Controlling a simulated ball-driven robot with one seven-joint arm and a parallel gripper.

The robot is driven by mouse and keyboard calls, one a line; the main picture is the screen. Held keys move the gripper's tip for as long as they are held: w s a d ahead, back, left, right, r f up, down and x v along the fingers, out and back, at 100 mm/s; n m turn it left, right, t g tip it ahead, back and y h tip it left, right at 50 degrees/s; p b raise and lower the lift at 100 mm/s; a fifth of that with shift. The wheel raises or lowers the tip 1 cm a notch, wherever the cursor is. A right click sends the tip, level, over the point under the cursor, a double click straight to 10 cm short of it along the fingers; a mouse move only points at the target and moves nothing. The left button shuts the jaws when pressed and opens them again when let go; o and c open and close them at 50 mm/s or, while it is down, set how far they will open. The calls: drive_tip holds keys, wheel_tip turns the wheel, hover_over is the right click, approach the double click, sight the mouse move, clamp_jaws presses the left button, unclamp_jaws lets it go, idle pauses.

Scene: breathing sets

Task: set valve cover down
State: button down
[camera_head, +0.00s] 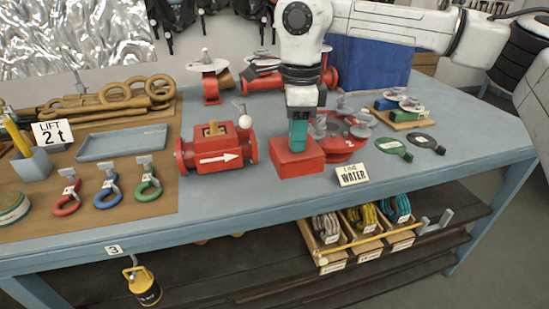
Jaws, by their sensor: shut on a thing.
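The valve cover, a red box-shaped piece (297,162), is under my gripper (299,125) at the middle of the bench. My gripper points straight down and is shut on it, with a teal upright part between the dark jaws and the red box. The underside of the cover is at or very close to the bench top; I cannot tell if it touches. To its left stands a red valve body (216,150) with a white arrow and a brass-coloured part on top.
A blue tray (122,144) and shackles (107,188) are at left.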

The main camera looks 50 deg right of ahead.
drive_tip(key=shift+w+d+f+p, duration=0.1)
drive_tip(key=shift+w+f+p, duration=0.15)
drive_tip(key=shift+w+f, duration=1)
drive_tip(key=shift+w+d+f+p, duration=0.2)
drive_tip(key=shift+w+f, duration=0.45)
drive_tip(key=shift+f, duration=1.25)
drive_tip(key=shift+w+a+f+p, duration=0.1)
drive_tip(key=shift+w+f+p, duration=0.2)
drive_tip(key=shift+w+f, duration=0.95)
drive_tip(key=shift+s+f, duration=0.3)
drive_tip(key=shift+f, duration=0.15)
drive_tip(key=c, duration=0.8)
unclamp_jaws()
wheel_tip(320, 180, up, 12)
drive_tip(key=shift+d+r+b, duration=0.1)
drive_tip(key=shift+r+b, duration=0.05)
drive_tip(key=shift+b, duration=0.5)
